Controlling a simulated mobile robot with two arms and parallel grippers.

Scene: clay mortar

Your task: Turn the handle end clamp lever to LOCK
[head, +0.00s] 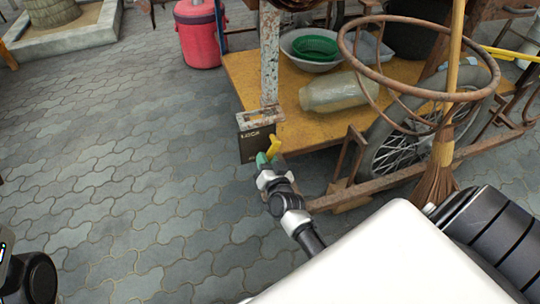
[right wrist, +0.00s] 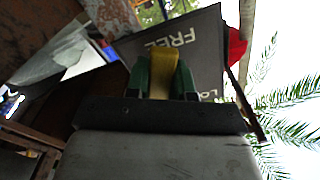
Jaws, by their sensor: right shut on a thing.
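The clamp (head: 252,143) is a dark box-like plate at the foot of a rusty, paint-worn post, at the cart's near left corner. Its yellow lever (head: 273,146) sticks out on the right side. My right gripper (head: 264,160), with green fingertips, is shut on the lever. In the right wrist view the yellow lever (right wrist: 163,68) sits between the green fingers (right wrist: 163,78). The dark label plate (right wrist: 200,45) behind reads FREE at the top and "LO" lower right, the rest hidden. The lever lies nearer the FREE word. My left gripper is out of view.
The cart's yellow wooden bed (head: 240,78) carries a glass jar (head: 338,93) and a green basin (head: 315,47). A rusty ring (head: 352,60), a spoked wheel (head: 400,150) and a broom (head: 437,180) stand right of my right arm. Paving at left is clear.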

